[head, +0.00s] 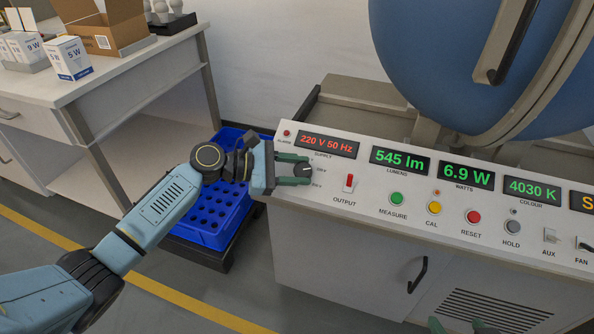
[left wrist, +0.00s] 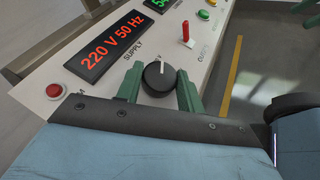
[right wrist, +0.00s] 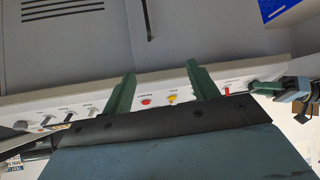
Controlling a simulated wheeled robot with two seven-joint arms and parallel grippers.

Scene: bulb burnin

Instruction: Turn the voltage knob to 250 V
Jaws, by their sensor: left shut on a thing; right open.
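The black voltage knob (head: 304,170) sits on the sloped panel under the red supply display (head: 328,144), which reads 220 V 50 Hz. My left gripper (head: 302,172) is shut on the knob, one green finger on each side. In the left wrist view the knob (left wrist: 159,79) shows its white pointer line directed up, and the supply display (left wrist: 110,45) stands beside it. The scale marks round the knob are mostly hidden by the fingers. My right gripper (right wrist: 160,88) is open and empty in front of the console, and its fingertips show at the head view's bottom edge.
The red output switch (head: 349,183) is close right of the knob. The green measure button (head: 397,198), yellow and red buttons follow along the panel. A blue crate (head: 205,235) stands left of the console. A bench with bulb boxes (head: 68,58) is at upper left.

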